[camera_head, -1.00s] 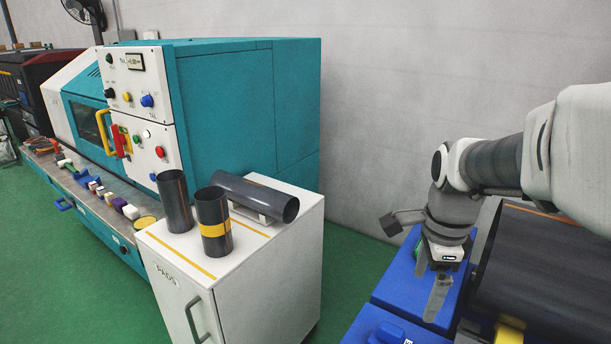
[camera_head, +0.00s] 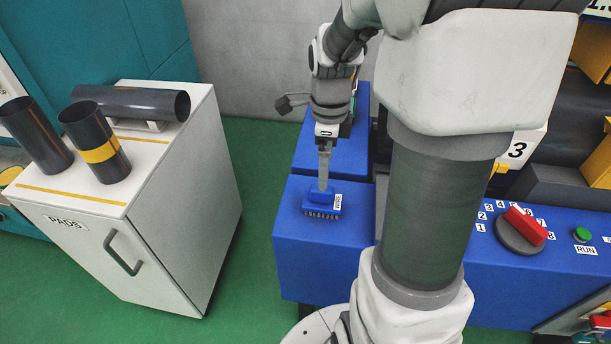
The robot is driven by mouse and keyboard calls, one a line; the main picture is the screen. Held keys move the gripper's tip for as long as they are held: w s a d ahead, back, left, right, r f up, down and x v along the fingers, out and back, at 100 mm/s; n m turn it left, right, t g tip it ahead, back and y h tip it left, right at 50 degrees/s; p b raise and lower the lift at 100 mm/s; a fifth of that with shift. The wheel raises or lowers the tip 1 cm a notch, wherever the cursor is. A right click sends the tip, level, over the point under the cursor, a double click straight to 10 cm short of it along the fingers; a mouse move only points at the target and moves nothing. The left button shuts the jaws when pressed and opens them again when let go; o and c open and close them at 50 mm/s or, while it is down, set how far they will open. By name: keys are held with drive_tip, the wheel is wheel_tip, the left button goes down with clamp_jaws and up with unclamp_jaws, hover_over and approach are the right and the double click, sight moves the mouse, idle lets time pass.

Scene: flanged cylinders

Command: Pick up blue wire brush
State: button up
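The blue wire brush (camera_head: 322,202) rests on top of a blue machine bench (camera_head: 290,240), bristles facing the front, with a small white label at its right side. My gripper (camera_head: 323,185) points down directly over the brush, its fingertips at or just above the brush's upper part. Only one finger shows clearly, so the gap between the fingers and any contact with the brush cannot be made out.
A white cabinet (camera_head: 190,190) at left holds dark cylinders, two standing (camera_head: 98,150) and one lying (camera_head: 140,103). A red switch (camera_head: 525,226) and green button (camera_head: 581,235) are on the bench at right. Green floor lies between cabinet and bench.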

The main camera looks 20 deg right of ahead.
sight(323, 197)
wheel_tip(323, 197, down, 5)
drive_tip(key=shift+f+b, duration=0.2)
drive_tip(key=shift+b, duration=0.15)
drive_tip(key=shift+s+a+f+b, duration=0.15)
drive_tip(key=shift+f+b, duration=0.4)
drive_tip(key=shift+f, duration=2.15)
drive_tip(key=shift+c, duration=0.2)
drive_tip(key=c, duration=1.5)
drive_tip(key=shift+r, duration=0.1)
drive_tip(key=r, duration=0.3)
drive_tip(key=r+p, duration=0.1)
drive_tip(key=shift+d+r, duration=0.3)
drive_tip(key=shift+r, duration=0.05)
drive_tip(key=d+r, duration=0.2)
drive_tip(key=d, duration=0.1)
drive_tip(key=s+d+r+p, duration=0.1)
drive_tip(key=d+r, duration=0.1)
drive_tip(key=d, duration=0.2)
drive_tip(key=s+d+r, duration=0.1)
drive_tip(key=d+r, duration=0.1)
drive_tip(key=d, duration=0.1)
drive_tip(key=shift+d+r, duration=0.1)
drive_tip(key=shift+d, duration=0.3)
